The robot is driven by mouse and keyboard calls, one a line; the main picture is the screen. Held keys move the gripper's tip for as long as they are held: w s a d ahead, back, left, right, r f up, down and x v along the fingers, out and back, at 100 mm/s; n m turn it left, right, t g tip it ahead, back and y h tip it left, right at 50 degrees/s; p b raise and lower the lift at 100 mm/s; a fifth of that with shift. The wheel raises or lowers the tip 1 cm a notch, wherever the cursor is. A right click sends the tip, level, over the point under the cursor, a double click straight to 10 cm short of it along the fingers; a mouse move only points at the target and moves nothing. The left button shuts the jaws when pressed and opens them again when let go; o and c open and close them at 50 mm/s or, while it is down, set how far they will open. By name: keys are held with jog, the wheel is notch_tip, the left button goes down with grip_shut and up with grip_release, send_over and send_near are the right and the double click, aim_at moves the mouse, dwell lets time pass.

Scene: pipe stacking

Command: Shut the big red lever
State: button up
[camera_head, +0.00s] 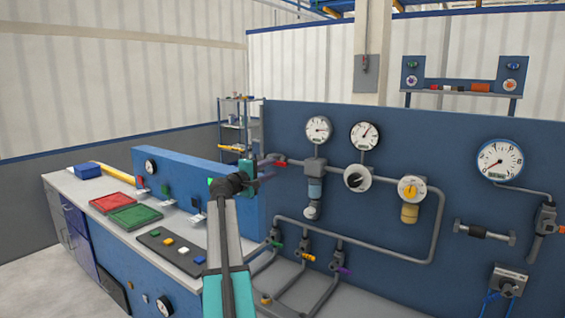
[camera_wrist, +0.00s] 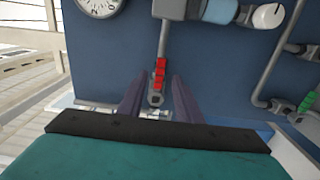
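The red lever (camera_head: 280,163) sits on the pipe at the left end of the blue panel, partly hidden by my gripper in the head view. In the wrist view the red lever (camera_wrist: 160,73) lies along its pipe, with a grey valve body (camera_wrist: 156,99) at its near end. My gripper (camera_head: 272,169) is at the lever. In the wrist view the two dark fingers of my gripper (camera_wrist: 158,84) are spread, one on each side of the lever and valve. A gap shows between each finger and the lever. Nothing is held.
Gauges, a regulator (camera_head: 315,168) and a black-and-white knob (camera_head: 357,178) are right of the lever. Small valves with green, orange and purple handles (camera_head: 343,270) are below. A bench on the left holds a red tray (camera_head: 113,203) and a green tray (camera_head: 135,216).

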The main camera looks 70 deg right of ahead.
aim_at(280, 164)
jog(key=shift+p+x, duration=1.15)
jog(key=shift+x, duration=2.55)
grip_shut()
